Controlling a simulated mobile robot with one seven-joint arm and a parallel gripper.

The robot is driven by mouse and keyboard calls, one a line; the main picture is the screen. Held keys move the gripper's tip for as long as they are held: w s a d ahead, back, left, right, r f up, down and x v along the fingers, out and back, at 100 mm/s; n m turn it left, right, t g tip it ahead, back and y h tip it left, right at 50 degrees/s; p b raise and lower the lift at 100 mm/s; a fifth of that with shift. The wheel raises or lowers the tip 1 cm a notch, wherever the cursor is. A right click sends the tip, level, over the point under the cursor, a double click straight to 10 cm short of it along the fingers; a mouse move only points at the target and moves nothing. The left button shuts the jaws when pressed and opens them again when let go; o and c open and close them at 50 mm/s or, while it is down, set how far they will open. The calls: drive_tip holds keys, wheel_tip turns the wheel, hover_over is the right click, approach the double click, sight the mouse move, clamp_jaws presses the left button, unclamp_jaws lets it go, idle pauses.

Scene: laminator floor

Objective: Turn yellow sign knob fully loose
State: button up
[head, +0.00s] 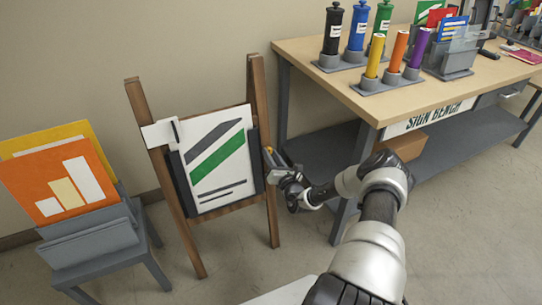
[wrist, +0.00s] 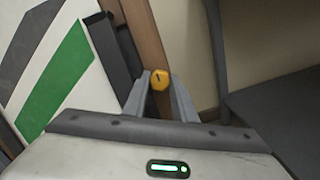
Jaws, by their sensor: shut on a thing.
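The yellow knob (wrist: 159,80) sits at the right edge of the sign frame, by the easel's right leg. It also shows as a small yellow spot in the head view (head: 269,150). My gripper (wrist: 160,84) is shut on the knob, one finger on each side of it. A short dark mark shows on the knob's face. The sign (head: 217,158) is a white board with black and green slanted stripes, held in a dark frame on the wooden easel (head: 258,85). How loose the knob is cannot be told.
The sign bench (head: 440,90) stands to the right, with bottles and coloured rolls on top and a grey lower shelf close to my arm. A grey rack (head: 95,243) with orange and yellow boards stands left. Floor in front of the easel is clear.

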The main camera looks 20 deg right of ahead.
drive_tip(key=shift+n, duration=0.3)
drive_tip(key=n+y+p, duration=0.1)
drive_tip(key=n, duration=0.4)
drive_tip(key=n+y+p, duration=0.1)
drive_tip(key=n, duration=0.4)
drive_tip(key=n+g+y+p, duration=0.1)
drive_tip(key=n, duration=0.3)
drive_tip(key=shift+d+n+p, duration=0.2)
drive_tip(key=shift+n+p, duration=0.15)
drive_tip(key=shift+n, duration=0.05)
drive_tip(key=n+p, duration=0.1)
drive_tip(key=n, duration=0.3)
drive_tip(key=shift+g+y, duration=0.4)
drive_tip(key=shift+d+n, duration=0.1)
drive_tip(key=shift+n, duration=0.3)
drive_tip(key=o, duration=0.8)
drive_tip(key=shift+c, duration=0.2)
drive_tip(key=shift+r, duration=0.1)
